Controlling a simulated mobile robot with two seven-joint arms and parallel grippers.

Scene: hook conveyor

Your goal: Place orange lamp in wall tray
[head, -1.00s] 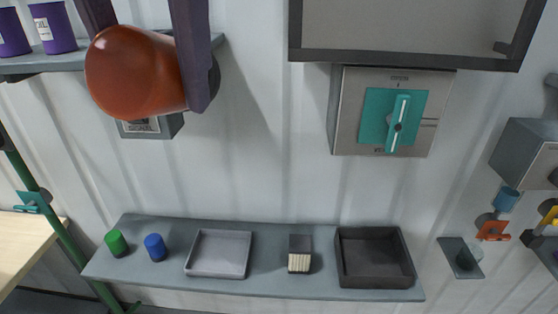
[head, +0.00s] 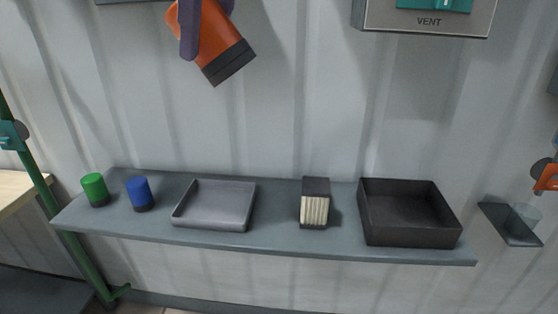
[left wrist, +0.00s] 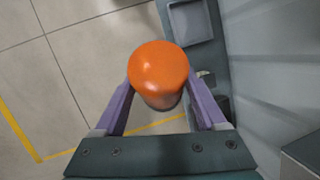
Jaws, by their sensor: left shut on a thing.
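The orange lamp (head: 213,35) has an orange body and a black base, which points down and to the right in the head view. My left gripper (head: 205,18) is shut on it with purple fingers, holding it tilted in front of the wall, above the shelf. In the left wrist view its rounded orange end (left wrist: 158,68) sits between the fingers. A shallow grey tray (head: 180,221) and a deeper dark tray (head: 410,236) stand on the wall shelf below; both look empty. I cannot tell which is the wall tray. My right gripper is out of view.
The shelf (head: 280,235) also holds a green lamp (head: 95,189), a blue lamp (head: 140,192) and a dark box with a pale ribbed front (head: 314,204). A VENT panel (head: 425,18) is at upper right. A small wall bracket (head: 510,224) is at right.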

